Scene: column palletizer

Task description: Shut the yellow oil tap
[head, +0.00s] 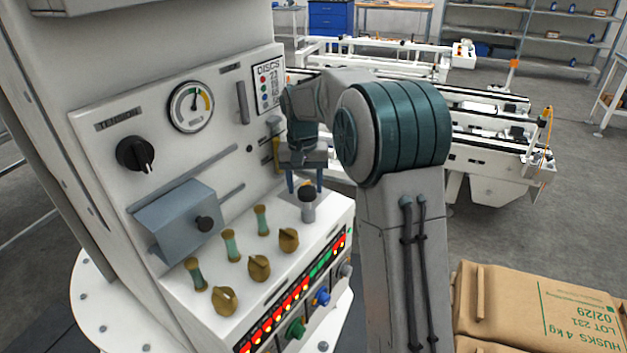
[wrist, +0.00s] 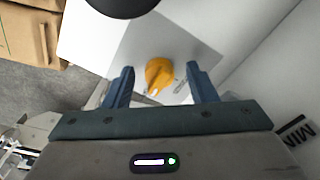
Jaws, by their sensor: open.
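The yellow oil tap (wrist: 158,76) shows in the wrist view as an orange-yellow knob on a grey plate (wrist: 190,45). Its narrow end points down and slightly left in that view. My gripper (wrist: 161,72) is open, with one blue finger on each side of the tap and a gap to both. In the head view my gripper (head: 305,178) points down over the panel's sloping ledge. There the tap is mostly hidden behind a black-topped post and my fingers. I cannot tell how deep the fingertips are around it.
The black-topped post (head: 307,203) stands close in front of my fingers; a dark round top (wrist: 122,3) shows in the wrist view. Brass knobs (head: 259,267) and green sight tubes (head: 229,245) line the ledge. The upright panel (head: 215,150) is beside my gripper. Sacks (head: 540,305) lie at lower right.

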